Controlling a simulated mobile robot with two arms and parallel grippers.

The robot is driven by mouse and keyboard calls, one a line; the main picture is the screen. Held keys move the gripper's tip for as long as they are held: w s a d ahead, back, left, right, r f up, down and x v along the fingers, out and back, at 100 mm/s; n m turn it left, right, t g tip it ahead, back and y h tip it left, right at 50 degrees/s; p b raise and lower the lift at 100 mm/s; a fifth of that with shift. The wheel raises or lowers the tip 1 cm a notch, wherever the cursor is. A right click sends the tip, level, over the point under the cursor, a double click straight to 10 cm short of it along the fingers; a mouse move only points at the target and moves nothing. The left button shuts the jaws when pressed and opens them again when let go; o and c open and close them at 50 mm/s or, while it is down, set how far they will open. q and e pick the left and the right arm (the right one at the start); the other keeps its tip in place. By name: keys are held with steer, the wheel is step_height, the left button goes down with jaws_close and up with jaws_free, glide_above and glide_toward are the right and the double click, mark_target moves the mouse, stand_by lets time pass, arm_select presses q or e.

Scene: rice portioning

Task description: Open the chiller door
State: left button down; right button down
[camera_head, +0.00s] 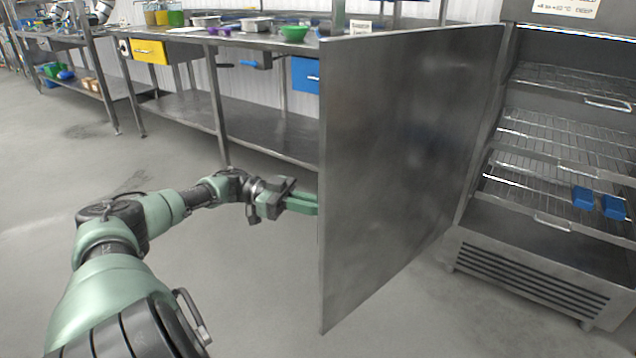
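The chiller (545,217) stands at the right with wire shelves inside. Its steel door (400,160) stands wide open, swung out toward me from the chiller's left side. My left gripper (310,205) is on the left side of the door, by its free edge. Its fingertips reach the door's edge or go behind it, so I cannot tell whether they touch it or how far apart they are. My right gripper is not in view.
A steel bench (215,42) with a yellow drawer (149,52), a blue drawer (305,75) and containers stands behind. Grey floor (240,280) is clear around my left arm.

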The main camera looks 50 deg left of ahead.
arm_select(q)
steer(key=shift+f, duration=0.1)
steer(key=c, duration=1.5)
jaws_free()
steer(key=v, duration=0.7)
steer(key=shift+s+a, duration=0.15)
steer(key=shift+a, duration=0.2)
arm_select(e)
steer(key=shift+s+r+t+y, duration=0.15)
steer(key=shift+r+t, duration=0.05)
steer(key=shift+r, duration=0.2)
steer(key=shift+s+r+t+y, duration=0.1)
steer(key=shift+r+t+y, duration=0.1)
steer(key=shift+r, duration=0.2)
